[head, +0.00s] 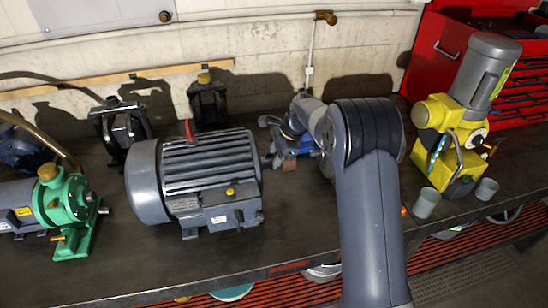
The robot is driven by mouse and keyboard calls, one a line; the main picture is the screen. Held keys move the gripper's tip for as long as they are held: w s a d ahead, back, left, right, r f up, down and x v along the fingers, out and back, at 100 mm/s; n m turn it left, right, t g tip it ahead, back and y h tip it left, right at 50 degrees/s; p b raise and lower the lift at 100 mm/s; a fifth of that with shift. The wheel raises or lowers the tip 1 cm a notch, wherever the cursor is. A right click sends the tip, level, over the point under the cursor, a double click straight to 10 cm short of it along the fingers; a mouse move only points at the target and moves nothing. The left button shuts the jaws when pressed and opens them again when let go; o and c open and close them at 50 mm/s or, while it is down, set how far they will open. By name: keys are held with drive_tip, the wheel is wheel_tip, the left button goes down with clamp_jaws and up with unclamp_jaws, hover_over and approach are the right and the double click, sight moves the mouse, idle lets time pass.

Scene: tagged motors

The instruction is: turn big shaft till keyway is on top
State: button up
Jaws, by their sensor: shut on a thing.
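The big grey finned motor (195,180) stands on the dark bench, left of centre in the head view. Its right end, where the big shaft (267,161) comes out, faces my arm. My gripper (275,144) is at this right end and is shut on the big shaft. The jaws and my wrist cover most of the shaft. The keyway cannot be made out, so I cannot tell which way it faces.
A green pump (70,212) stands at the left. Two dark devices (122,128) (208,102) are behind the motor. A yellow machine with a grey motor (462,115) and two grey cups (426,203) (486,189) are at the right. The bench front (150,265) is clear.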

idle(0.4)
drive_tip(key=o, duration=1)
drive_tip(key=v, duration=0.3)
drive_tip(key=b+v, duration=0.1)
drive_tip(key=v, duration=0.3)
drive_tip(key=b+v, duration=0.1)
drive_tip(key=v, duration=0.2)
drive_tip(key=shift+w+d+r, duration=0.1)
drive_tip(key=shift+w+r, duration=0.1)
drive_tip(key=shift+r, duration=0.2)
drive_tip(key=shift+f, duration=0.1)
